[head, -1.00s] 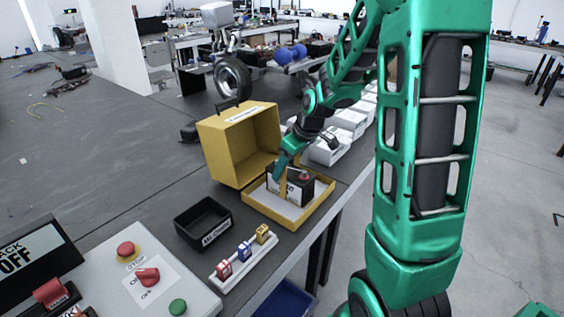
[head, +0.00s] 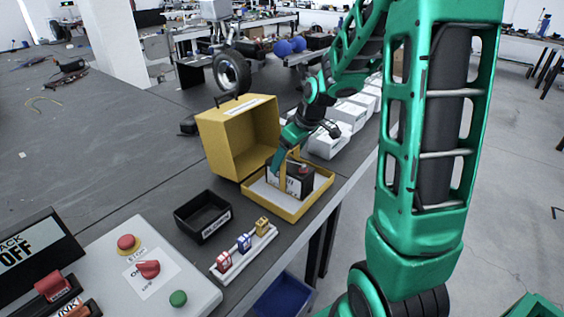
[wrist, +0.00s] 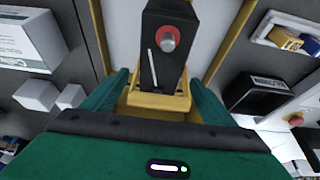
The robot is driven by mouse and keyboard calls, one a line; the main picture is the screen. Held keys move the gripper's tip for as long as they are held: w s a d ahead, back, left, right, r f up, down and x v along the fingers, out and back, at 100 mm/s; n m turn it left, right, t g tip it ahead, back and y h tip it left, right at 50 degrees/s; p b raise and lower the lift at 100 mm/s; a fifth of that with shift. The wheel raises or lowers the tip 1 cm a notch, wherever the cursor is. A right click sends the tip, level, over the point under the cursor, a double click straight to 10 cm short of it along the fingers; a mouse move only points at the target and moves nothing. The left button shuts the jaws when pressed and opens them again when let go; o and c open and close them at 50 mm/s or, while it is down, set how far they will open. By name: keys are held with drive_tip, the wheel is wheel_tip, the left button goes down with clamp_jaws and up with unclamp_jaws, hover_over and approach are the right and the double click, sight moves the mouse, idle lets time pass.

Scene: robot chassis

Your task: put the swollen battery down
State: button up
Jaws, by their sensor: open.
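The battery (head: 301,182) is a dark box with a pale label, standing in the yellow case's shallow tray (head: 312,207). In the wrist view the battery (wrist: 163,68) shows a red ring with a grey post and a white rod on its top. A yellow bracket or strap (wrist: 158,104) is at its near end. My gripper (head: 283,164) is at the battery's left end in the head view. In the wrist view the gripper (wrist: 158,88) is open, with green fingers apart on either side of the yellow part. Whether a finger touches it cannot be told.
The raised yellow lid (head: 232,140) stands behind the tray. A black labelled bin (head: 203,216) and a white rack of small coloured padlocks (head: 243,248) are in front. White boxes (head: 330,143) line the table beyond my arm. The left table surface is mostly clear.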

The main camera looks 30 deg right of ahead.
sight(298, 168)
drive_tip(key=v, duration=1.1)
drive_tip(key=s+f+m+g, duration=0.1)
drive_tip(key=s+m, duration=0.4)
drive_tip(key=s, duration=0.9)
drive_tip(key=s+f+m+g+h, duration=0.1)
drive_tip(key=s+m, duration=0.4)
drive_tip(key=s, duration=0.9)
drive_tip(key=shift+d+f+m+g, duration=0.4)
drive_tip(key=shift+f+g, duration=0.3)
drive_tip(key=shift+g, duration=0.4)
drive_tip(key=shift+w+f+h, duration=0.25)
drive_tip(key=shift+w+h, duration=0.05)
drive_tip(key=shift+w, duration=0.35)
